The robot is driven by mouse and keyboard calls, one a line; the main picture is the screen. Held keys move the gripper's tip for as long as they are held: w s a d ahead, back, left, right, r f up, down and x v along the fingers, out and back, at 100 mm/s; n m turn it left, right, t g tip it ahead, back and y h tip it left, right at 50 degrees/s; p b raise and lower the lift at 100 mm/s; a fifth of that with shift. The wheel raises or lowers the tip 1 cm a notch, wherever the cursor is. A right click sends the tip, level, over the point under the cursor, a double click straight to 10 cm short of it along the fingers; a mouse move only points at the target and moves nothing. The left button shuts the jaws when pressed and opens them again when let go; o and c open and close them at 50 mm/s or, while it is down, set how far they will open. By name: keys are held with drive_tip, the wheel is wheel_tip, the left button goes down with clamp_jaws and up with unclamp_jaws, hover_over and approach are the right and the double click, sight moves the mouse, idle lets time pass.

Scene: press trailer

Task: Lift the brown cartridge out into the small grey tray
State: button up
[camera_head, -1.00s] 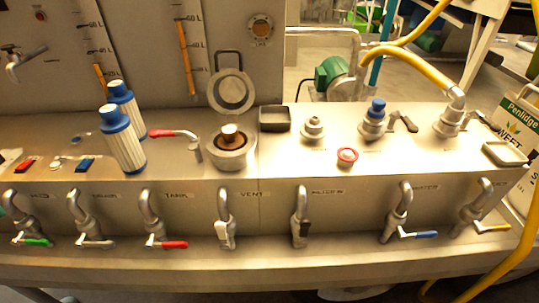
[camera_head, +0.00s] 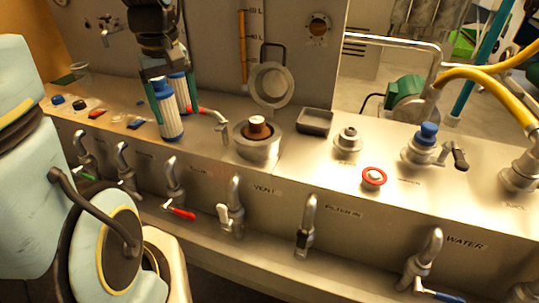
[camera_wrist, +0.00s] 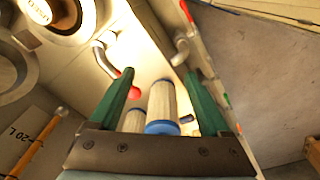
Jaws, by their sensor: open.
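The brown cartridge (camera_head: 257,127) with a pale top stands in the round metal housing (camera_head: 258,148), its lower part hidden inside. The housing's round lid (camera_head: 271,84) stands open behind it. The small grey tray (camera_head: 314,121) sits just right of the housing and looks empty. My gripper (camera_head: 168,88) is open, pointing down, left of the housing over two white filters with blue caps (camera_head: 169,118). In the wrist view its green fingers (camera_wrist: 160,80) stand apart, with the filters (camera_wrist: 162,102) showing between and beyond them. I cannot tell whether they touch.
A red-handled tap (camera_head: 207,113) stands between the filters and the housing. Right of the tray are a metal fitting (camera_head: 348,139), a red button (camera_head: 374,177) and a blue-capped valve (camera_head: 424,145). Several taps line the front face. My arm fills the left foreground.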

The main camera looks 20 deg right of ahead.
drive_tip(key=d, duration=0.3)
drive_tip(key=d+r+n+b, duration=0.1)
drive_tip(key=d, duration=0.2)
drive_tip(key=s+d+r+n+b, duration=0.1)
drive_tip(key=d, duration=0.2)
drive_tip(key=shift+d+r, duration=0.1)
drive_tip(key=shift+r, duration=0.1)
drive_tip(key=s+d+r+n+b, duration=0.3)
drive_tip(key=s+d+r, duration=0.1)
drive_tip(key=d, duration=0.4)
drive_tip(key=p, duration=0.1)
hover_over(257, 120)
drive_tip(key=shift+n+y, duration=0.3)
drive_tip(key=shift+y, duration=0.1)
drive_tip(key=f, duration=0.3)
drive_tip(key=s+f, duration=0.1)
drive_tip(key=f, duration=0.1)
drive_tip(key=shift+d+f, duration=0.1)
drive_tip(key=shift+d, duration=0.25)
drive_tip(key=shift+w+a+f+p, duration=0.15)
drive_tip(key=shift+f+p, duration=0.2)
drive_tip(key=shift+f, duration=0.55)
drive_tip(key=shift+w+a+f+p, duration=0.1)
drive_tip(key=shift+w+f+p, duration=0.2)
drive_tip(key=shift+f, duration=0.55)
drive_tip(key=shift+w+a+f+p, duration=0.1)
drive_tip(key=shift+f+p, duration=0.3)
drive_tip(key=shift+f, duration=0.5)
drive_tip(key=shift+c, duration=0.4)
